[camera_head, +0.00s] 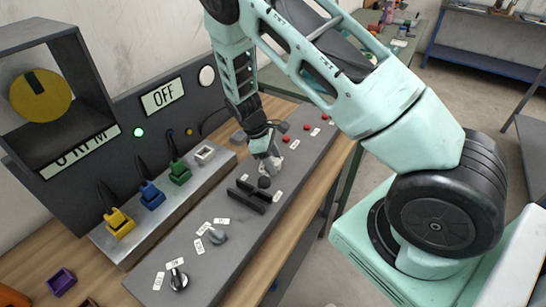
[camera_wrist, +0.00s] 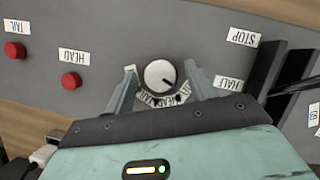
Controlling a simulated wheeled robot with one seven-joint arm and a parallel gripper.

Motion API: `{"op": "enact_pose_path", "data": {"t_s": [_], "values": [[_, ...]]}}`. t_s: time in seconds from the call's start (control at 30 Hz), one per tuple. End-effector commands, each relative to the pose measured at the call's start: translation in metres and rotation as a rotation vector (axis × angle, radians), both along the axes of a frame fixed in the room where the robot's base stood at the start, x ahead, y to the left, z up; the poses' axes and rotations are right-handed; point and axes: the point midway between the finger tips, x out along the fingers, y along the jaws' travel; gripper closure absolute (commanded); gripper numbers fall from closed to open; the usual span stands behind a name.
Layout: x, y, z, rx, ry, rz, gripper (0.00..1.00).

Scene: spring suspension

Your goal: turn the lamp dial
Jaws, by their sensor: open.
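A round silver dial (camera_wrist: 160,75) with a dark pointer mark sits on the grey panel in the wrist view. Small white labels curve along its lower side, partly hidden by my gripper. My gripper (camera_wrist: 162,80) is open, with one finger on each side of the dial and a visible gap to both. In the head view my gripper (camera_head: 269,155) points down at the panel and mostly hides the dial. The dial's contact with the fingers and its exact height below them cannot be told.
Red buttons (camera_wrist: 71,82) labelled HEAD and TAIL lie left of the dial in the wrist view. A dark slotted lever block (camera_head: 248,196) stands close by. Two other knobs (camera_head: 217,236) (camera_head: 179,280) sit nearer, and coloured plugs (camera_head: 151,194) stand on a raised strip.

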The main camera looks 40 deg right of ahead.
Motion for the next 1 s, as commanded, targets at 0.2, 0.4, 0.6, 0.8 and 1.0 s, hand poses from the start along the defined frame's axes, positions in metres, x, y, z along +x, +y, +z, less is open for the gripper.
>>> {"op": "enact_pose_path", "data": {"t_s": [0.2, 0.4, 0.6, 0.8, 1.0], "values": [[-0.0001, 0.0000, -0.0006, 0.000, 0.000, 0.000, 0.45], [0.0001, 0.0002, -0.0004, 0.000, 0.000, 0.000, 0.90], [0.0001, 0.0002, -0.0003, 0.001, -0.001, -0.005, 0.90], [0.0006, 0.0002, -0.0007, 0.001, 0.000, -0.060, 0.89], [0.0021, -0.0008, -0.0008, 0.002, -0.002, -0.185, 0.89]]}}
